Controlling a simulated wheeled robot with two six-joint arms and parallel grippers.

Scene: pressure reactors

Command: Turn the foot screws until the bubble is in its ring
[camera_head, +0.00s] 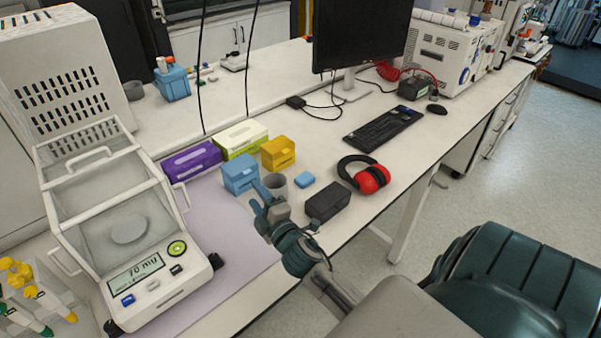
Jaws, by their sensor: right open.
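The white analytical balance (130,235) stands at the left of the bench, with a clear draft shield and a front display. Its round green bubble level (177,248) is on the front right of the casing; the bubble's place against the ring is too small to tell. A black foot screw (215,261) shows at the front right corner, and another foot screw (113,327) at the front left. My right gripper (259,196) is open and empty, to the right of the balance and apart from it, by the blue box. My left gripper is out of view.
Red earmuffs (364,174) lie farther right. A pale mat (236,235) between balance and gripper is clear. Pipettes (30,295) stand at lower left.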

